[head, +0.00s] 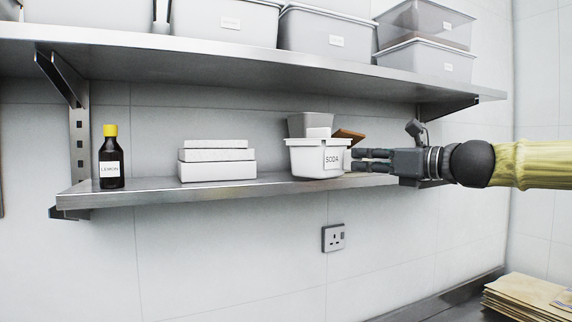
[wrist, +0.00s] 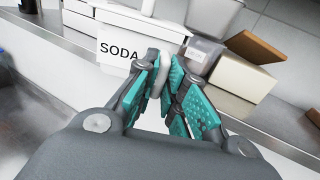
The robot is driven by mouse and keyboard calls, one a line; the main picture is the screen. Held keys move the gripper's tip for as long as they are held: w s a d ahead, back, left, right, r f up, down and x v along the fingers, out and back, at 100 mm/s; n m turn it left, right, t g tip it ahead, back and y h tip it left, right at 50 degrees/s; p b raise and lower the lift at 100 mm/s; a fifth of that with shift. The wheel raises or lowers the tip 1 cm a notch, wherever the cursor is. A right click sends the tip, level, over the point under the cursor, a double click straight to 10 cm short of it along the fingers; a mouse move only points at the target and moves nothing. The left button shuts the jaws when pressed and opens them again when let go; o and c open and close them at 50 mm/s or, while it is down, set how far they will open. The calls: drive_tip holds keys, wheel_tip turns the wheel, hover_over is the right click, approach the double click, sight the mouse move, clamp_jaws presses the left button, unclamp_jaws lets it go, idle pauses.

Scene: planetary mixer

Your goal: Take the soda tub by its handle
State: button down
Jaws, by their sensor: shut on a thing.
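My gripper (head: 357,160) reaches in from the right, level with the tub. In the wrist view my gripper (wrist: 164,80) is shut on the handle. The tub looks upright and seems to rest on the shelf. In the head view the handle is hidden by the fingers.
A grey container (head: 307,122) and a brown-lidded box (wrist: 245,80) stand close behind the tub. The upper shelf (head: 240,55) with bins hangs above.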

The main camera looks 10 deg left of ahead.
drive_tip(key=shift+r, duration=0.1)
drive_tip(key=shift+p+v, duration=0.85)
drive_tip(key=shift+v, duration=1.15)
drive_tip(key=shift+d, duration=0.1)
drive_tip(key=shift+p+v, duration=0.55)
drive_tip(key=shift+v, duration=1.35)
drive_tip(key=shift+s, duration=0.15)
drive_tip(key=v, duration=0.4)
